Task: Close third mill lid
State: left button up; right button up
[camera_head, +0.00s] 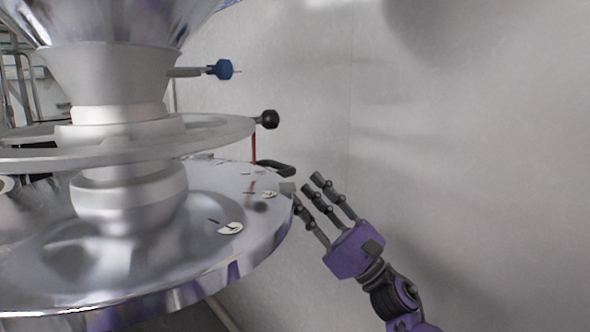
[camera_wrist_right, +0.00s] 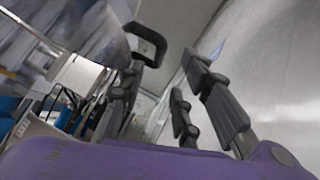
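A large shiny metal mill fills the left of the head view, with a funnel (camera_head: 110,65), a flat ring (camera_head: 215,133) and a wide round plate (camera_head: 190,262) below. A black curved handle (camera_head: 277,168) sits at the plate's right edge; a black loop, apparently this handle, shows in the right wrist view (camera_wrist_right: 150,38). My purple right gripper (camera_head: 308,190) is open and empty, its dark fingers just right of the plate's rim, close to the handle. Whether a fingertip touches is unclear. I cannot tell which part is the third mill lid. My left gripper is not in view.
A blue knob (camera_head: 223,70) and a black knob (camera_head: 268,119) stick out to the right of the mill. A thin red rod (camera_head: 254,146) stands below the black knob. A plain grey wall (camera_head: 460,130) lies behind and right, with free room before it.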

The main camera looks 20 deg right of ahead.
aim_at(281, 166)
jog(key=p+x, duration=0.1)
jog(key=x, duration=0.2)
jog(key=p+x, duration=0.1)
jog(key=x, duration=0.3)
jog(key=shift+s+a+r, duration=0.1)
jog(key=shift+s+r, duration=0.15)
jog(key=shift+r, duration=0.05)
jog(key=shift+w+a+r+p, duration=0.25)
jog(key=shift+w+p, duration=0.1)
grip_shut()
